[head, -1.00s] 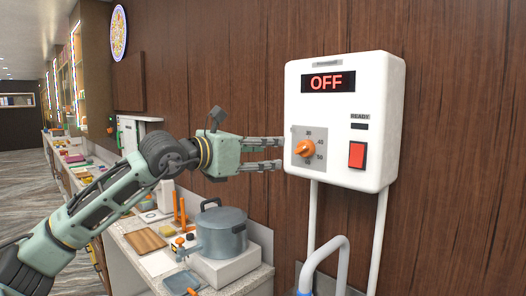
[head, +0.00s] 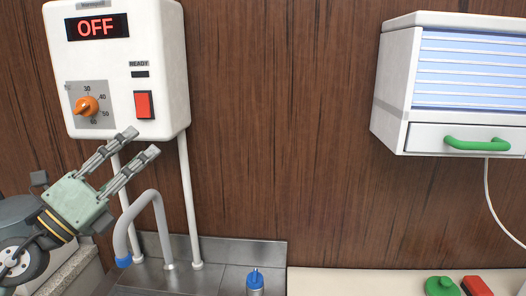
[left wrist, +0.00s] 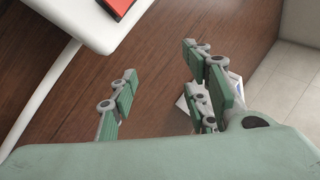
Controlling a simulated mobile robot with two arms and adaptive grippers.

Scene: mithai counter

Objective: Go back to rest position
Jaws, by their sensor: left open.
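My left gripper (head: 142,144) is open and empty. In the head view it stands at the left, in front of the wall and just below the white heater box (head: 162,60). Its two fingers point up and to the right, apart from each other. In the left wrist view the fingers (left wrist: 160,85) are spread with nothing between them. The box shows OFF on its display (head: 97,27), with an orange dial (head: 87,106) and a red switch (head: 144,105). My right gripper is not in either view.
A grey faucet (head: 152,200) with a blue tip rises from the metal sink (head: 225,255) below the gripper. White pipes run down from the box. A white cabinet (head: 398,75) with a green handle (head: 477,145) hangs at the right. The wall between is clear.

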